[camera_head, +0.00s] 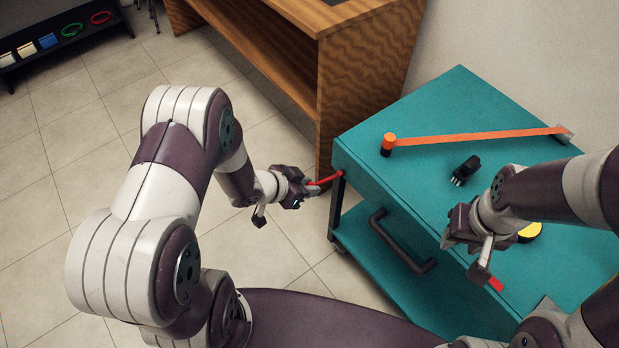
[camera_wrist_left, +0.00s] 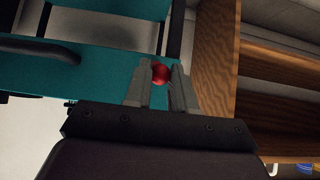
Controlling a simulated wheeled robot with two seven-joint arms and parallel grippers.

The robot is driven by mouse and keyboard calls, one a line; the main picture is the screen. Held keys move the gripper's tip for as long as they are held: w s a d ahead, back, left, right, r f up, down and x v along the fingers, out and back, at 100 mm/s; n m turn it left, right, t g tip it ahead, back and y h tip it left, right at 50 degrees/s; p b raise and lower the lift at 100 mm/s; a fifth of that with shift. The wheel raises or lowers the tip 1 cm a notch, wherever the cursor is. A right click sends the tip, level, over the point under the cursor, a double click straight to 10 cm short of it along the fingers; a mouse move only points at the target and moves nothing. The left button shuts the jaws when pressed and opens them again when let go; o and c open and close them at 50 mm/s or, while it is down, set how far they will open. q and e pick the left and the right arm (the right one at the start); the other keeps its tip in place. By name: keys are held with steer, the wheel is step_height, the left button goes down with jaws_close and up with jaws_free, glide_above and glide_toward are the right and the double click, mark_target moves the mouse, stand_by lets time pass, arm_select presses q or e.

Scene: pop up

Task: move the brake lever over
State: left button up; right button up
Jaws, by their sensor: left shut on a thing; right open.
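The red brake lever (camera_head: 327,181) sticks out from the near left corner of the teal cart (camera_head: 460,100). My left gripper (camera_head: 305,189) is shut on the lever's outer end. In the left wrist view the lever's round red end (camera_wrist_left: 160,73) shows between the two fingers of my left gripper (camera_wrist_left: 161,80). The rest of the lever is hidden there. My right gripper (camera_head: 474,254) is open over the cart's near right part, apart from the lever.
A dark handle (camera_head: 400,245) juts from the cart's side. A wooden cabinet (camera_head: 365,70) stands close behind.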

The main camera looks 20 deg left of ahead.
arm_select(q)
steer(key=shift+w+d+r+p, duration=0.2)
steer(key=shift+r+p, duration=0.15)
steer(key=shift+r, duration=0.3)
steer(key=shift+w+d+r+p, duration=0.2)
steer(key=shift+w+r+p, duration=0.1)
steer(key=shift+r+p, duration=0.3)
steer(key=shift+w+d+r+p, duration=0.15)
steer(key=shift+w+r+p, duration=0.1)
steer(key=shift+r+p, duration=0.35)
steer(key=shift+w+d+r, duration=0.1)
steer(key=shift+w+d, duration=0.05)
steer(key=shift+r, duration=0.1)
steer(key=shift+w+d+r+p, duration=0.55)
steer(key=shift+w+r+p, duration=0.2)
steer(key=shift+p, duration=0.2)
steer(key=shift+w+d+r, duration=0.15)
steer(key=shift+w, duration=0.05)
